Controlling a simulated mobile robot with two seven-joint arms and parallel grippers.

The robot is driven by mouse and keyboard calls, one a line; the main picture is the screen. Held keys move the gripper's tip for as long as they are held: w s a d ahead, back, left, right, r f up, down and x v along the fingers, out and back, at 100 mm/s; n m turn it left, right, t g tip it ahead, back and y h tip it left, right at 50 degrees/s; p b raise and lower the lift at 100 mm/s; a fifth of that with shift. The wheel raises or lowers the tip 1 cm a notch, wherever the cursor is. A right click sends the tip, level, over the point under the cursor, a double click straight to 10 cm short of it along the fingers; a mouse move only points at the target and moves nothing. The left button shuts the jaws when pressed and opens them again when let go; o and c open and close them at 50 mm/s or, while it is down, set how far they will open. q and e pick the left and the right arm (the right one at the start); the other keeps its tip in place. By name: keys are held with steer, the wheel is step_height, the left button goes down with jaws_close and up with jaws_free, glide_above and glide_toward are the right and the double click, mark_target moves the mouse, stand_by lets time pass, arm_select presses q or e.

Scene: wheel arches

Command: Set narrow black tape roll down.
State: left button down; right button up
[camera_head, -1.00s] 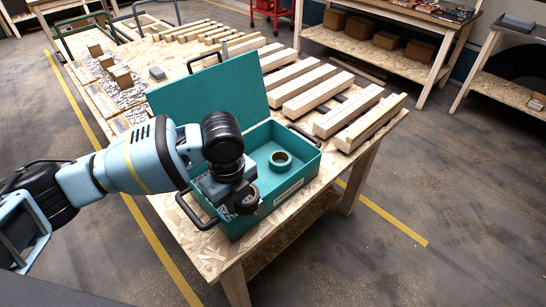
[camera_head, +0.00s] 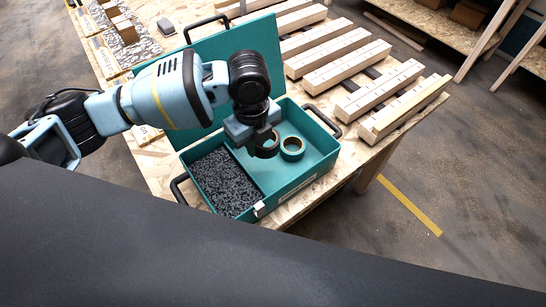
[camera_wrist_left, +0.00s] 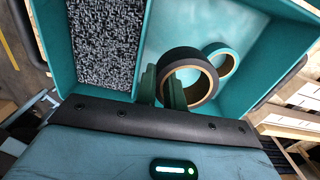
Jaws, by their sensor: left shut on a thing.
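My left gripper (camera_head: 258,145) is shut on the narrow black tape roll (camera_head: 268,151) and holds it over the right compartment of the open teal box (camera_head: 297,184). In the left wrist view the black roll (camera_wrist_left: 207,94) sits between the green fingers (camera_wrist_left: 164,86), its cardboard core showing. I cannot tell whether it touches the box floor. A teal tape roll (camera_head: 292,148) lies in the same compartment, just right of the black one; it also shows in the left wrist view (camera_wrist_left: 232,66). The right gripper is not in view.
The box's left compartment (camera_head: 225,182) has a speckled black-and-grey lining or fill. The raised lid (camera_head: 225,62) stands behind the arm. Wooden beams (camera_head: 395,98) lie to the right on the table. The right compartment floor is bare around the rolls.

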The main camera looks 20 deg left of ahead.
arm_select(q)
glide_above(258, 174)
step_height(258, 174, down, 4)
steer(key=shift+f, duration=0.4)
step_height(258, 174, down, 5)
steer(key=shift+r+b, duration=0.1)
steer(key=shift+b, duration=0.3)
steer(key=c, duration=1.8)
jaws_free()
steer(key=shift+f, duration=0.2)
